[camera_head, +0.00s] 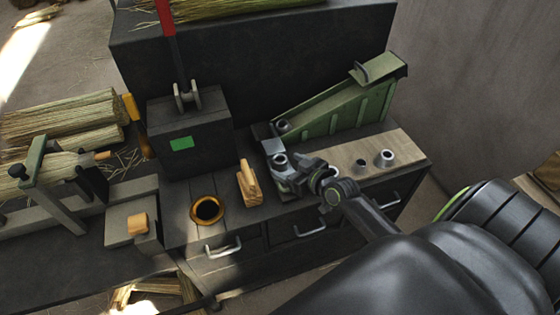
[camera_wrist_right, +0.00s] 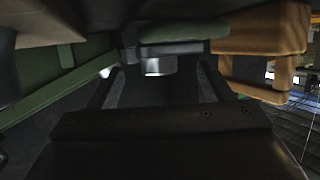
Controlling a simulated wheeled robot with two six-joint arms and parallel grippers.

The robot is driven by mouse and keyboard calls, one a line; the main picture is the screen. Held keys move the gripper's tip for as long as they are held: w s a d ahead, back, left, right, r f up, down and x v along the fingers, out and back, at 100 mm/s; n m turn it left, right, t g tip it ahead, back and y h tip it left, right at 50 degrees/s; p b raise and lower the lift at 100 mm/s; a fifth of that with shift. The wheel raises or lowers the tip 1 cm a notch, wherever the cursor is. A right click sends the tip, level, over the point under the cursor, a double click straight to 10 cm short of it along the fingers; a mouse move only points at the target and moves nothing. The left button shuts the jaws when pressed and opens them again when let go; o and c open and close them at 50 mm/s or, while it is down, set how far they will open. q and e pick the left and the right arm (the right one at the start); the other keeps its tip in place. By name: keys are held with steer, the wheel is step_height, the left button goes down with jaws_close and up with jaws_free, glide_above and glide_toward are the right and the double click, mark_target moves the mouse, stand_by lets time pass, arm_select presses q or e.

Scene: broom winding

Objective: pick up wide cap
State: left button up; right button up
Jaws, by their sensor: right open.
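My right gripper (camera_head: 292,176) comes in from the right, low over the bench, at a metal fitting (camera_head: 279,159) with a round grey top at the foot of the green ramp. In the right wrist view its two fingers stand apart, with a short shiny metal cylinder (camera_wrist_right: 159,65) in the gap ahead of them. I cannot tell whether they touch it. Several small grey metal caps stand on the light wooden board to the right; the widest looks like the cap (camera_head: 386,158) at the far right. I cannot tell for sure which is the wide cap. My left gripper is not in view.
A green sloped ramp (camera_head: 340,108) stands behind the gripper. Further left are an orange-rimmed ring (camera_head: 207,209), a dark box (camera_head: 192,130) and straw bundles (camera_head: 60,125).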

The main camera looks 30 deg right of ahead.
mark_target(285, 164)
steer(key=x, duration=0.3)
steer(key=shift+w+f, duration=0.1)
steer(key=c, duration=1)
